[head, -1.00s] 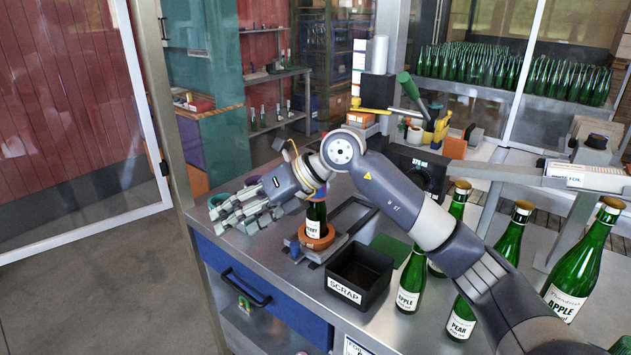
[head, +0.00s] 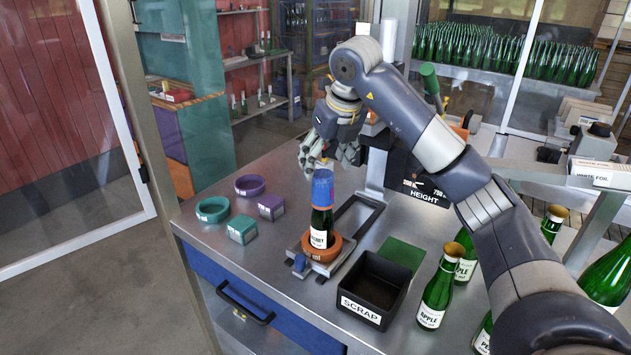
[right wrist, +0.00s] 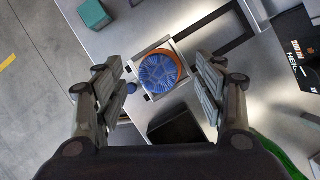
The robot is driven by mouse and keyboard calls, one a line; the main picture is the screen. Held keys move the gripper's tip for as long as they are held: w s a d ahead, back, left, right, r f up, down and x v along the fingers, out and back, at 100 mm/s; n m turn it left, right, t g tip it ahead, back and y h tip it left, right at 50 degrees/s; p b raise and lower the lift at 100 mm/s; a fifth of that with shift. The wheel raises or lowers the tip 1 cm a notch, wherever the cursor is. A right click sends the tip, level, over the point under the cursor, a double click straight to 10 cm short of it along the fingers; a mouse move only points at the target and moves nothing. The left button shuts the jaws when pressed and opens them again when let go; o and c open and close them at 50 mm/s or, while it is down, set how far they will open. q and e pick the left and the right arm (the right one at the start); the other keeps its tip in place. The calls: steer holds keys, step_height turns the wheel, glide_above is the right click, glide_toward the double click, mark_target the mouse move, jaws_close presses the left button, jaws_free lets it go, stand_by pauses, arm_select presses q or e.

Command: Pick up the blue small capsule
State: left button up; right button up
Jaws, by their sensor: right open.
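The blue small capsule (head: 322,187) sits over the neck of a green bottle (head: 320,222) with a white label. The bottle stands upright in an orange ring holder (head: 332,247) on the bench. In the right wrist view the capsule (right wrist: 158,71) shows from above as a pleated blue disc, between and beyond the fingers. My right gripper (head: 328,160) is open and points down just above the capsule, apart from it as far as I can tell. Its open fingers also show in the right wrist view (right wrist: 160,90). My left gripper is not in view.
A black scrap bin (head: 371,285) stands right of the holder. Green bottles (head: 441,278) stand farther right. Teal and purple rings and blocks (head: 242,228) lie to the left. A height stand (head: 415,180) rises behind.

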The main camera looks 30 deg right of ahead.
mark_target(325, 174)
steer(key=f+p, duration=0.1)
steer(key=f, duration=0.2)
steer(key=shift+w, duration=0.2)
steer(key=p+x, duration=0.2)
steer(key=x, duration=0.3)
steer(key=shift+a, duration=0.1)
steer(key=shift+w+f, duration=0.1)
steer(key=shift+f, duration=0.1)
steer(key=c, duration=0.4)
steer(key=shift+c, duration=1.4)
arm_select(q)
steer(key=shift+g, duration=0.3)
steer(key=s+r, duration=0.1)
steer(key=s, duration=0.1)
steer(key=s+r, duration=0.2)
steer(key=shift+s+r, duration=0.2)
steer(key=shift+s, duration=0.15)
arm_select(e)
steer(key=shift+c, duration=0.3)
